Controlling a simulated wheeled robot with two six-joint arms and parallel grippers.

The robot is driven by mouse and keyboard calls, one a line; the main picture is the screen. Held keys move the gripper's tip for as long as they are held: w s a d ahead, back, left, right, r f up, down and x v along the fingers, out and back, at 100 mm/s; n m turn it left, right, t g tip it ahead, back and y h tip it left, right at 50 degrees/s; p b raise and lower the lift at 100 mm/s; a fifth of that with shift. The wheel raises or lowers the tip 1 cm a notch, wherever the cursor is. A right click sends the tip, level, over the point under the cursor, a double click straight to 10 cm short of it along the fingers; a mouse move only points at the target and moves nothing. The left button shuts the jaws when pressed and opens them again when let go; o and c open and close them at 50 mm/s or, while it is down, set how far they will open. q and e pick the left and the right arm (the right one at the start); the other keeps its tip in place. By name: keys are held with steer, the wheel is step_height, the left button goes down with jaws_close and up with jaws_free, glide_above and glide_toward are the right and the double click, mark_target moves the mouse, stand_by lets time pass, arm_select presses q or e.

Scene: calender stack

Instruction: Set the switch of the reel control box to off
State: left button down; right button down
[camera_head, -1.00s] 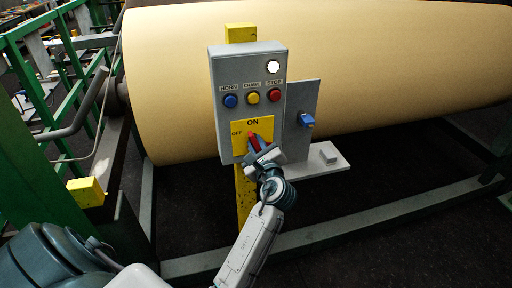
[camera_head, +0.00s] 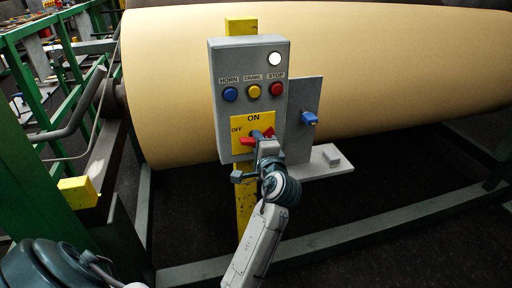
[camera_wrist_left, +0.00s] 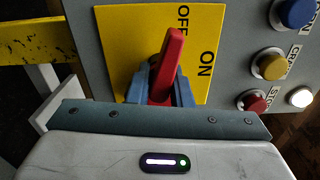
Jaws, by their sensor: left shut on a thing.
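The grey reel control box (camera_head: 221,75) stands upright on a yellow post. Its yellow switch plate (camera_head: 236,122) reads ON at the top and OFF at the left. The red switch handle (camera_head: 246,141) points left, roughly level, toward the OFF side. In the left wrist view, the handle (camera_wrist_left: 174,50) points up toward OFF, with ON to its right. My left gripper (camera_head: 262,143) is at the plate, shut on the handle, with a finger (camera_wrist_left: 139,82) on either side. The gripper covers part of the handle in the head view. My right gripper is out of view.
Above the plate are blue HORN (camera_head: 230,94), yellow CRAWL (camera_head: 253,92) and red STOP (camera_head: 276,89) buttons, and a lit white lamp (camera_head: 274,59). A grey side panel with a blue knob (camera_head: 309,118) is at the right. A large cream roll (camera_head: 400,70) lies behind.

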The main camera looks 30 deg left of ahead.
arm_select(q)
steer(key=shift+w+f+n+b, duration=0.15)
steer(key=shift+n+b, duration=0.4)
steer(key=shift+n, duration=0.35)
steer(key=shift+r+n, duration=0.3)
steer(key=c, duration=1.4)
jaws_free()
steer(key=shift+w, duration=0.1)
steer(key=shift+o, duration=0.3)
steer(key=shift+w+d+f, duration=0.15)
steer(key=shift+w+f, duration=0.05)
steer(key=shift+w, duration=0.05)
steer(key=shift+s, duration=0.2)
